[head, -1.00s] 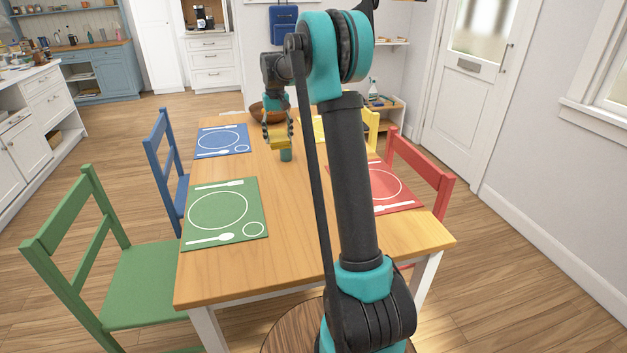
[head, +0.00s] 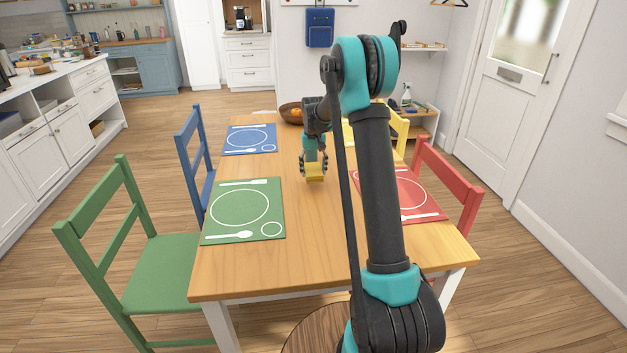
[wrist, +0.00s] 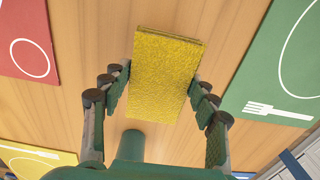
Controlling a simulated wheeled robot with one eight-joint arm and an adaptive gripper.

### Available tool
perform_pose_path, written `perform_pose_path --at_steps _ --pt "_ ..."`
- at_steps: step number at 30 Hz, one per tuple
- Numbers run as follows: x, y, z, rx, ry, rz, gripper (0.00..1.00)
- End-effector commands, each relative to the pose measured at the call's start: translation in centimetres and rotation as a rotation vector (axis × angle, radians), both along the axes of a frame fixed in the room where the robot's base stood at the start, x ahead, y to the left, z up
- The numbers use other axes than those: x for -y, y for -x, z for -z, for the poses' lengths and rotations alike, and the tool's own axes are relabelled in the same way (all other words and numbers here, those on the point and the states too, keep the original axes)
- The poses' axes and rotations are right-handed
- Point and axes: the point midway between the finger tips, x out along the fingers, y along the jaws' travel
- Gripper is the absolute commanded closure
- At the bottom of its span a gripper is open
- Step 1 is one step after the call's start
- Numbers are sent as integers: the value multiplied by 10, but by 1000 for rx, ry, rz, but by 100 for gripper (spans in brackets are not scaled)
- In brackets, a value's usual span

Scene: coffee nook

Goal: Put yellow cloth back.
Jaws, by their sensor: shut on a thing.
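The yellow cloth (head: 315,172) is a thick, textured yellow block, held over the middle of the wooden table. My gripper (head: 314,168) is shut on it. In the wrist view the cloth (wrist: 166,72) sits between the two fingers of my gripper (wrist: 158,92), which press on its long sides. I cannot tell whether its lower end touches the table. A green cylindrical shape (wrist: 131,146) shows at the lower middle of the wrist view.
The table (head: 300,270) carries green (head: 243,208), blue (head: 249,139) and red (head: 405,195) place mats, and a yellow one near the far right. A brown fruit bowl (head: 290,113) stands at the far end. Chairs line both sides. The near tabletop is bare.

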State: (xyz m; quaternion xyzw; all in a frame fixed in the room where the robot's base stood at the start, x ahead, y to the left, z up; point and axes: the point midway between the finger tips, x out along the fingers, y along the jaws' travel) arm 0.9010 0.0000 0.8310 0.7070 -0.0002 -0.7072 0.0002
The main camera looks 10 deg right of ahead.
Motion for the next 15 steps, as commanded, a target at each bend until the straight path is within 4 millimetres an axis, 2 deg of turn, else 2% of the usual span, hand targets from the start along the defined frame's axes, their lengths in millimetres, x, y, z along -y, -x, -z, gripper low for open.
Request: perform_pose_path --at_steps 5,12,15 --pt "0 0 11 0 0 0 72" --pt "0 0 40 0 0 0 72" --pt "0 0 46 0 0 0 72"
